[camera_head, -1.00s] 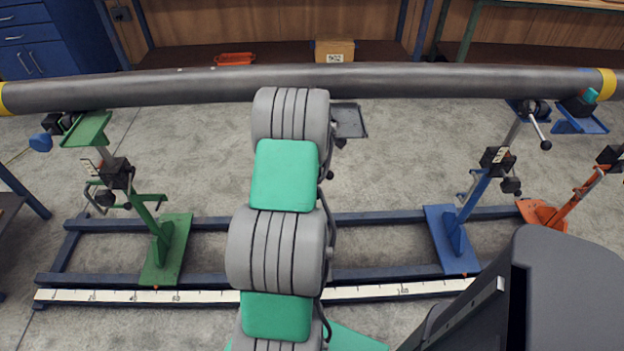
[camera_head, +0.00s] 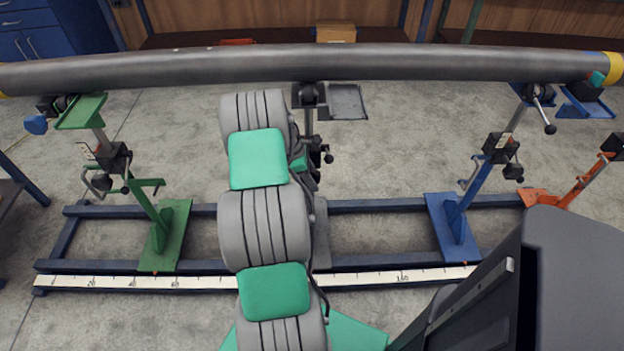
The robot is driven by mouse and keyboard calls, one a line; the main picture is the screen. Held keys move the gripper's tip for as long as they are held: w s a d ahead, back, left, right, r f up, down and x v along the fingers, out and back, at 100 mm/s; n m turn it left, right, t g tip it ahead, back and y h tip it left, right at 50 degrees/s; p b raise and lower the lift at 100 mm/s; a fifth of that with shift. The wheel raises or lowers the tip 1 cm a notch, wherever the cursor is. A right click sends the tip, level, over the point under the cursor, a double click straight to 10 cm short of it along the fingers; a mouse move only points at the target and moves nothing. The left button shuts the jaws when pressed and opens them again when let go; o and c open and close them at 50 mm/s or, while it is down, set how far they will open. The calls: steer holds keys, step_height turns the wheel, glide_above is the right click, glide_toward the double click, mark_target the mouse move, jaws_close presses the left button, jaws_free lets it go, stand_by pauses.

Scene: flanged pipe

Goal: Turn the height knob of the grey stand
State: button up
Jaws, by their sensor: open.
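The grey stand (camera_head: 320,236) stands in the middle of the blue floor frame, partly hidden behind my arm. Its dark head (camera_head: 309,93) is just under the long grey pipe (camera_head: 300,65); contact cannot be told. Dark knobs and a clamp block sit partway up its post, and one black knob (camera_head: 328,158) shows on the right side. I cannot tell for sure which knob sets the height. My grey and green arm reaches up the picture just left of the stand. My gripper is hidden behind the arm's own links, so its distance to the knob does not show.
A green stand (camera_head: 165,236) is to the left, a blue stand (camera_head: 455,231) to the right, and an orange stand (camera_head: 566,194) further right. A grey tray (camera_head: 347,101) sits beside the grey stand's head. Bare floor lies between the stands.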

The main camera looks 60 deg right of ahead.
jaws_close()
stand_by(0.5)
